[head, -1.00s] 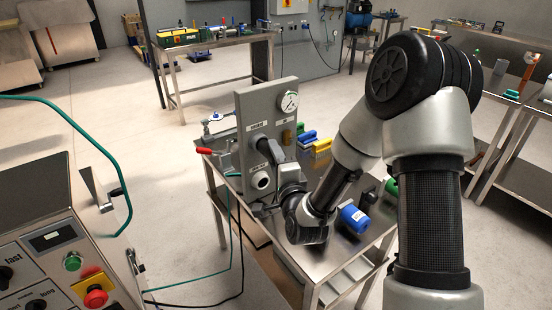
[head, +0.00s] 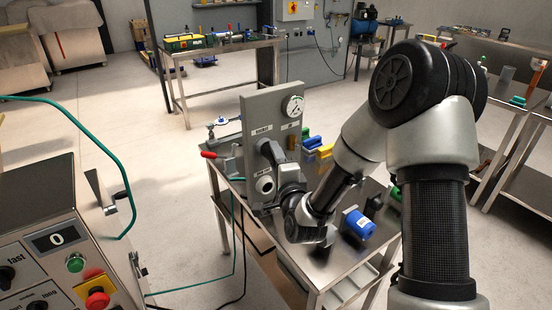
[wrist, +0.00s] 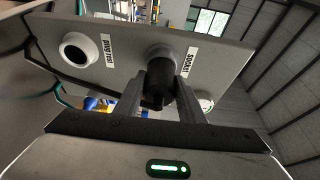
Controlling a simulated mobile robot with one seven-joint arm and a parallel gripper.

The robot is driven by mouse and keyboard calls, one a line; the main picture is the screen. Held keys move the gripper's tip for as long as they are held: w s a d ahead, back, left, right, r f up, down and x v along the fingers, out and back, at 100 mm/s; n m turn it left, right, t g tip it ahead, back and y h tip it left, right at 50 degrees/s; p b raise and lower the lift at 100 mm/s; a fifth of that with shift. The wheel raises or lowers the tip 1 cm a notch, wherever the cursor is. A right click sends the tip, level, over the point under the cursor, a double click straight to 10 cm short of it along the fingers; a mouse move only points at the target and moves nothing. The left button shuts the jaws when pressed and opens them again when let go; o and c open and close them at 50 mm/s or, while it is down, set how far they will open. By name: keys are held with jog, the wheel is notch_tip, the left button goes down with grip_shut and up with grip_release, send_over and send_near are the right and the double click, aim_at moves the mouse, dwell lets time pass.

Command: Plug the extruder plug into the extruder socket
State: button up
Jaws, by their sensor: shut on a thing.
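The grey upright panel (head: 257,115) stands on the steel table. In the wrist view, the black extruder plug (wrist: 160,76) is between the two fingers of my gripper (wrist: 158,100), which is shut on it. The plug's front end meets the round grey extruder socket (wrist: 160,52) beside the label reading SOCKET. They look in line and touching; how deep the plug sits is hidden. In the head view, my gripper (head: 282,172) is close against the panel front, partly hidden by my wrist. The control box display (head: 57,239) at left shows 0.
A white round port (wrist: 80,52) sits beside the socket on the panel. A pressure gauge (head: 293,106) is at the panel's top right. A blue cylinder (head: 359,223) lies on the steel table (head: 322,268) near my arm. A red-handled lever (head: 209,155) sticks out at left.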

jog(key=o, duration=1.5)
jog(key=shift+s+d, duration=0.1)
jog(key=shift+s, duration=0.25)
jog(key=shift+b+v, duration=0.65)
jog(key=shift+v, duration=1.2)
jog(key=shift+s, duration=0.15)
